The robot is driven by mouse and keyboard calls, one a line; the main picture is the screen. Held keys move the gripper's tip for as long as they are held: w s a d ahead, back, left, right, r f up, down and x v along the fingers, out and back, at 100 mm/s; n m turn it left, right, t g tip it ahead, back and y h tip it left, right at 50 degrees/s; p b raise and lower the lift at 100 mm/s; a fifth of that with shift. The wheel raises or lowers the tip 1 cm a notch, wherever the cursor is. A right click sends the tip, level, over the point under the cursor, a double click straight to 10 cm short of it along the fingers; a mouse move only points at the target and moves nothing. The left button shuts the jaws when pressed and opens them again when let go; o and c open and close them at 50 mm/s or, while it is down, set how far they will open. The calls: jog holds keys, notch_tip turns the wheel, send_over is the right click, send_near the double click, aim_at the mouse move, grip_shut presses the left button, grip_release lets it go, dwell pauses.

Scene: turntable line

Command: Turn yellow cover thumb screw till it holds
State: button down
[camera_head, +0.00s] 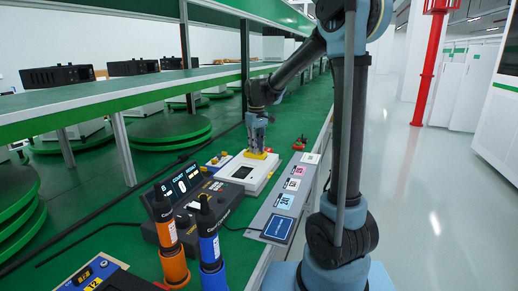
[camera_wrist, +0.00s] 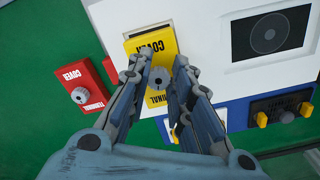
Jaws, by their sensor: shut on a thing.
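The yellow cover (camera_wrist: 151,42), lettered "COVER" and partly hidden lettering, lies on a white unit in the wrist view. Its grey thumb screw (camera_wrist: 160,77) sits between my fingertips. My gripper (camera_wrist: 161,74) is shut on the thumb screw, one finger on each side. The fingers hide parts of the cover's lower half. In the head view, my gripper (camera_head: 256,149) points down at the yellow cover (camera_head: 262,156) on the far end of the white unit (camera_head: 236,182). The screw is hidden there.
A red terminal cover (camera_wrist: 83,82) with its own grey screw lies left of the yellow one. A display box (camera_head: 178,188) and orange and blue drivers (camera_head: 209,245) stand nearer me.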

jog(key=m, duration=0.4)
jog(key=shift+m, duration=2.1)
jog(key=c, duration=1.4)
grip_release()
jog(key=shift+r, duration=0.15)
